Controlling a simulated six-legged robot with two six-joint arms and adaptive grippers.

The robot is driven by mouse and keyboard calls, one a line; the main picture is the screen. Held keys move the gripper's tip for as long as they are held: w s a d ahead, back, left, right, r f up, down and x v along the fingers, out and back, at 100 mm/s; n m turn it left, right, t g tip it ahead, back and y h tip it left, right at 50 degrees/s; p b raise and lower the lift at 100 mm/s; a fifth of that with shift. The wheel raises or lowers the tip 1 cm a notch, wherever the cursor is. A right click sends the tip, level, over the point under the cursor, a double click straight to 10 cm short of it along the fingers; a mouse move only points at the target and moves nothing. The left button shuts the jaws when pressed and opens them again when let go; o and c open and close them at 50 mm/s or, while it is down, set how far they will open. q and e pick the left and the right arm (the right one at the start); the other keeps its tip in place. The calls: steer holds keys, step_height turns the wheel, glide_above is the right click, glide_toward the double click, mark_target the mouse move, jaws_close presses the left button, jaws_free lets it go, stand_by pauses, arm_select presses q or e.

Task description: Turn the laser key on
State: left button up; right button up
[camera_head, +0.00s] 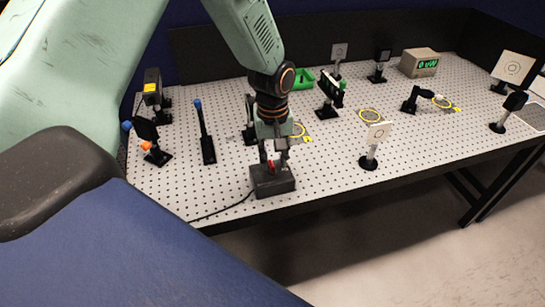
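A small black box (272,184) sits near the front edge of the perforated table, with a cable running left from it. A small red part, which looks like the key (271,166), shows on its top. My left gripper (274,157) points down directly over the box, its two fingers on either side of the red part. A gap shows between the fingers higher up. The fingertips partly hide the red part, and I cannot tell whether they touch or grip it. The key's turn angle is too small to read. My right gripper is not in view.
The perforated table (215,185) holds several posts and mounts. A white card on a post (377,135) stands right of the box. A meter reading about 0 uW (420,63) and a green tray (302,79) are farther back.

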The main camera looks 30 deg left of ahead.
mark_target(271, 163)
arm_select(q)
steer(key=shift+n, duration=0.6)
steer(key=r, duration=0.1)
steer(key=w+a+r, duration=0.2)
steer(key=shift+a+r, duration=0.1)
steer(key=shift+r, duration=0.2)
steer(key=shift+a, duration=0.2)
steer(key=f, duration=0.6)
steer(key=shift+w+d+f+p, duration=0.15)
steer(key=shift+d+f+p, duration=0.05)
steer(key=shift+f+p, duration=0.1)
steer(key=shift+a+f, duration=0.15)
steer(key=shift+f, duration=0.25)
steer(key=shift+d, duration=0.2)
steer(key=shift+c, duration=0.9)
steer(key=shift+a, duration=0.1)
jaws_close()
